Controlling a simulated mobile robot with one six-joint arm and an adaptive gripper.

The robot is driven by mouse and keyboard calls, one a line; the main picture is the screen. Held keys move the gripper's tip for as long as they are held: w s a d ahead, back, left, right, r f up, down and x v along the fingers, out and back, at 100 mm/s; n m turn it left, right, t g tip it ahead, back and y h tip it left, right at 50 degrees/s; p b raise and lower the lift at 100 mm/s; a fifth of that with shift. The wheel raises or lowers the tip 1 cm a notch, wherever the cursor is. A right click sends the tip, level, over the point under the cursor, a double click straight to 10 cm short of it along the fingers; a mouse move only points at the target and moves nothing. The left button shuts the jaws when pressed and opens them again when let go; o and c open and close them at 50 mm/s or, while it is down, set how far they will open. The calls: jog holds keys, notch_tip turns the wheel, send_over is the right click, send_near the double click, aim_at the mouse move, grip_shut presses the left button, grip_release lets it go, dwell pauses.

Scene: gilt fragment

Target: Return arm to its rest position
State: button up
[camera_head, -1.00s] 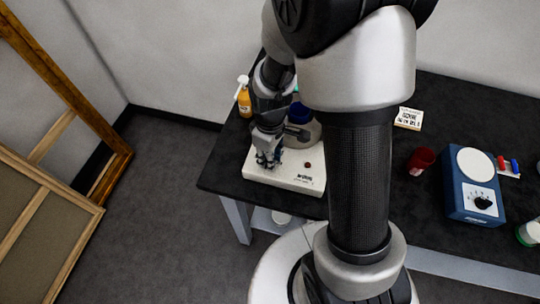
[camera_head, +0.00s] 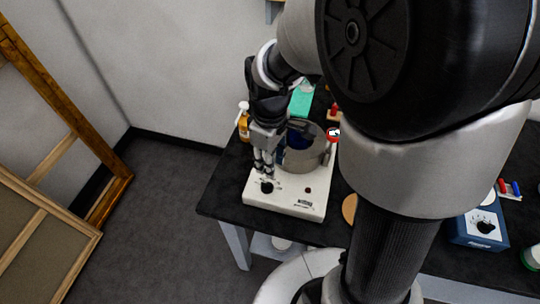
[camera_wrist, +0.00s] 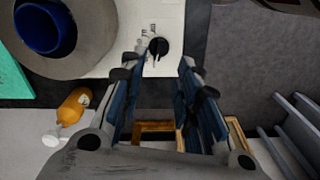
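My gripper (camera_head: 264,170) is above the left front of a white appliance (camera_head: 285,200) with a black knob (camera_head: 267,187), at the left end of the dark table. In the wrist view its two blue-padded fingers (camera_wrist: 157,65) stand apart with nothing held between them. The black knob (camera_wrist: 158,47) shows beyond the gap between the fingertips. A grey round vessel (camera_head: 306,158) with a blue container (camera_head: 298,140) inside is on the appliance, close to the right of my gripper. My arm crosses the right half of the head view and hides much of the table.
An orange bottle with a white pump (camera_head: 243,122) stands behind the gripper, near a green item (camera_head: 302,98). A blue device (camera_head: 478,228) is at the right. Wooden frames (camera_head: 62,160) lean at the left. The floor (camera_head: 165,215) between frames and table is clear.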

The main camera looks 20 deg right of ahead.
jog(key=shift+r, duration=0.75)
